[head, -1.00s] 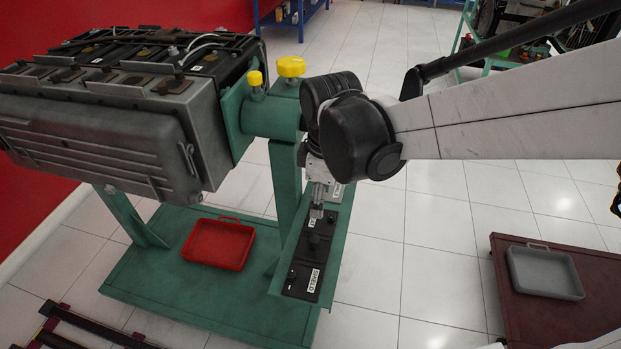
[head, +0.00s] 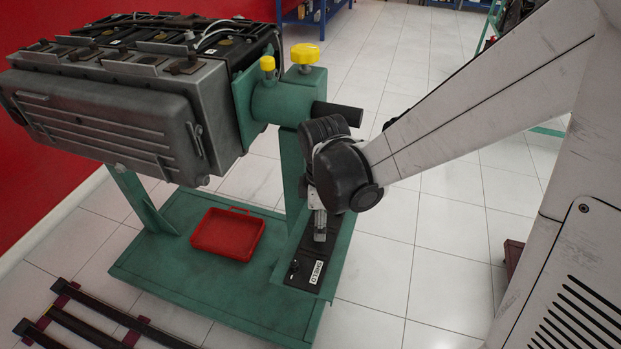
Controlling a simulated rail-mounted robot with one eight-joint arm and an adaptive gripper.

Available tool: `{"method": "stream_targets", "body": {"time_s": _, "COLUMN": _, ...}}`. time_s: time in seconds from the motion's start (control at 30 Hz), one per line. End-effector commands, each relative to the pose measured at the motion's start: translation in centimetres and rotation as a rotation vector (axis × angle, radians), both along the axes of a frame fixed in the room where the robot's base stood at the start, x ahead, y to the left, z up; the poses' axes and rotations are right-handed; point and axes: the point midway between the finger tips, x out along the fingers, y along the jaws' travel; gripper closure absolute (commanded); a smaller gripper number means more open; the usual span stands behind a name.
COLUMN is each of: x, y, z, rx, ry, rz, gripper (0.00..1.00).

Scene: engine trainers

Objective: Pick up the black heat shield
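The black heat shield (head: 305,268) is a flat dark plate with a white label reading "SHIELD" and a small knob. It lies on the green side shelf of the engine stand. My gripper (head: 320,238) points down at the far part of the plate, its silver fingers at or just above it. The fingers look close together, but whether they are open, shut or gripping the plate's handle is hidden by their small size and the angle. My wrist covers the plate's far end.
The grey engine block (head: 115,115) hangs on the green stand (head: 225,300), left of my arm. A yellow knob (head: 305,54) tops the stand post. A red tray (head: 228,234) sits on the base. Dark rails (head: 90,325) lie at lower left.

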Motion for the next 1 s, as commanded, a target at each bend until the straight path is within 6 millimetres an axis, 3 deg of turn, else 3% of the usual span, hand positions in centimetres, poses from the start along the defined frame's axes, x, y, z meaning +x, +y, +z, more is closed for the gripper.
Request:
{"method": "stream_targets", "body": {"time_s": 0.17, "x": 0.2, "y": 0.0, "z": -0.9, "rx": 0.0, "ry": 0.0, "rz": 0.0, "gripper": 0.55}}
{"method": "stream_targets", "body": {"time_s": 0.5, "x": 0.7, "y": 0.2, "z": -5.1, "rx": 0.0, "ry": 0.0, "rz": -0.001, "gripper": 0.55}}
{"method": "stream_targets", "body": {"time_s": 0.77, "x": 0.6, "y": 0.2, "z": -5.3, "rx": 0.0, "ry": 0.0, "rz": -0.001, "gripper": 0.55}}
{"method": "stream_targets", "body": {"time_s": 1.0, "x": 0.6, "y": 0.2, "z": -5.3, "rx": 0.0, "ry": 0.0, "rz": -0.001, "gripper": 0.87}}
